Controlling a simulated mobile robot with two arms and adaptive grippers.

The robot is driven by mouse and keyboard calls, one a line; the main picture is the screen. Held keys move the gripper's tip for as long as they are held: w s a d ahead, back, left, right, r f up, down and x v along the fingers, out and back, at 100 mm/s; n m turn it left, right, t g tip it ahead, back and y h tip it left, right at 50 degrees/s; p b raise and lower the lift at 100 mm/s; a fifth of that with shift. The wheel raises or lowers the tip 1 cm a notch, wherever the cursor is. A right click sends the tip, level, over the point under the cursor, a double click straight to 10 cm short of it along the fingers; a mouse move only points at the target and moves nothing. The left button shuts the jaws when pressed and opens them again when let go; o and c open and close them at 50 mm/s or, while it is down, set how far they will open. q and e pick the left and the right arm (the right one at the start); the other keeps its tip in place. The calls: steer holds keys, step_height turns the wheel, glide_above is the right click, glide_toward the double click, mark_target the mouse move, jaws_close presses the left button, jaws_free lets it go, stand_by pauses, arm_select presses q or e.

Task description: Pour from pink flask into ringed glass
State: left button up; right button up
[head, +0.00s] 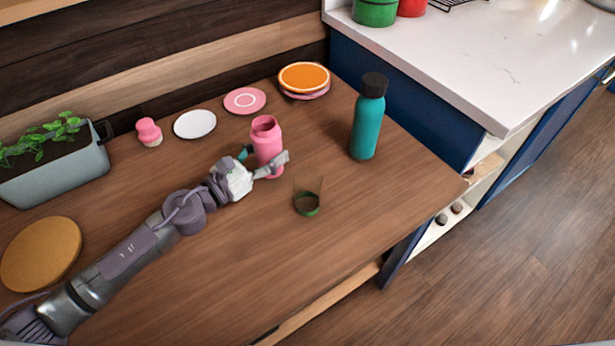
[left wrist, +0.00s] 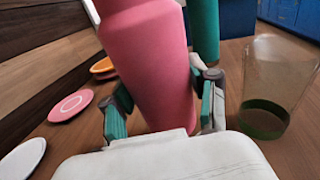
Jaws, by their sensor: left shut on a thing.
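The pink flask (head: 266,142) stands upright on the wooden table, its mouth open at the top. My left gripper (head: 264,164) is shut on its lower body. In the left wrist view the flask (left wrist: 150,65) fills the middle, between the green-padded fingers of my left gripper (left wrist: 162,108). The ringed glass (head: 307,194) is clear with a green band near its base. It stands upright to the right of the flask, apart from it, and also shows at the right of the left wrist view (left wrist: 275,85). My right gripper is not in view.
A teal bottle (head: 367,120) with a dark cap stands right of the flask. A planter (head: 60,175) and round board (head: 40,254) are left. The front table is clear.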

arm_select(q)
steer(key=shift+w+d+f+g+h, duration=0.15)
steer(key=shift+f+g+h, duration=0.2)
steer(key=shift+f, duration=0.4)
steer(key=shift+f+m+g+h, duration=0.25)
steer(key=shift+f+m, duration=0.25)
steer(key=shift+f, duration=0.05)
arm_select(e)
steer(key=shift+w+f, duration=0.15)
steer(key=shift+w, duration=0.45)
arm_select(q)
steer(key=shift+d+r, duration=0.1)
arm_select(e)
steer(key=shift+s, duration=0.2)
